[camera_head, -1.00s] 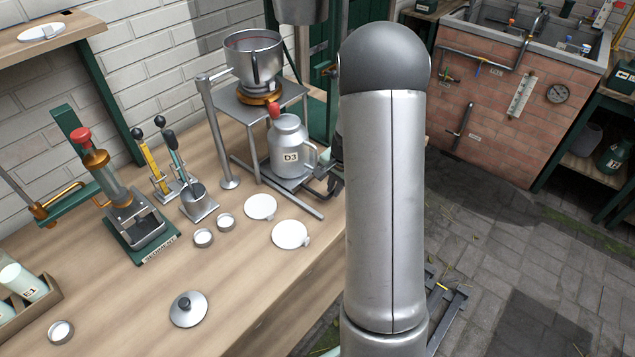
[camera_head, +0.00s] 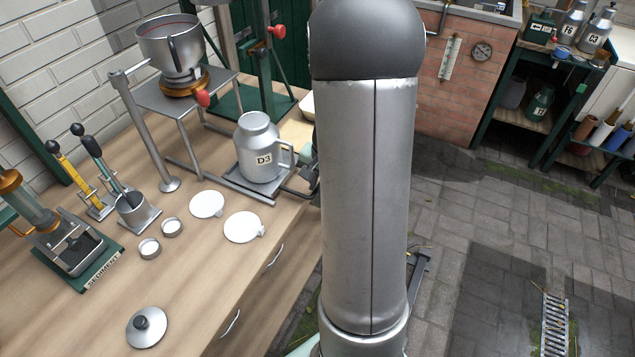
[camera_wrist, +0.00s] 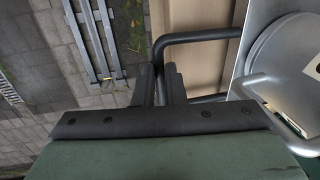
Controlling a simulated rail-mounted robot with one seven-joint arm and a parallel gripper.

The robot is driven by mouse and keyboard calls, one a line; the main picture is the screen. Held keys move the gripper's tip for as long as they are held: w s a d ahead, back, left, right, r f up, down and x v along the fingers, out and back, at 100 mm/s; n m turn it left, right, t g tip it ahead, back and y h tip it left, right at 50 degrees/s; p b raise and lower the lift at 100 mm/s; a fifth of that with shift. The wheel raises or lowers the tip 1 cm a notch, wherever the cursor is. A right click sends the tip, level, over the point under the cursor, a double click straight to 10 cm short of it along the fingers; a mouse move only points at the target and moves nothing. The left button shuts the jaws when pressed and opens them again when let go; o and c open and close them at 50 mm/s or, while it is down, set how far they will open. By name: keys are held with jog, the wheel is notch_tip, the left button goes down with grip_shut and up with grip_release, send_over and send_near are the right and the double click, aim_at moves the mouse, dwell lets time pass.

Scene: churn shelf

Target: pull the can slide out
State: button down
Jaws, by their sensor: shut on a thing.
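The can slide (camera_head: 247,189) is a low grey tray at the right of the wooden bench, carrying the grey metal can labelled D3 (camera_head: 257,140). The can stands upright, clear to the right of the burner stand (camera_head: 178,98). In the wrist view the slide's dark bar handle (camera_wrist: 196,35) sticks out from the tray, and the can shows at the right edge (camera_wrist: 285,60). My gripper (camera_wrist: 160,86) is shut on this handle. In the head view my arm hides most of the gripper.
A steel pot (camera_head: 172,48) sits on the burner stand, with a red knob (camera_head: 203,98) below. White discs (camera_head: 243,227), small rings and a lid (camera_head: 147,327) lie on the bench. Paved floor (camera_head: 470,240) is open to the right.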

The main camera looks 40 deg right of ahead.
jog(key=c, duration=1.5)
grip_release()
jog(key=s+r, duration=0.1)
jog(key=r, duration=0.4)
jog(key=d+r, duration=0.1)
jog(key=r, duration=0.5)
jog(key=s+r, duration=0.1)
jog(key=r, duration=0.5)
jog(key=shift+s+d+r, duration=0.1)
jog(key=shift+s+d, duration=0.15)
jog(key=shift+s, duration=0.1)
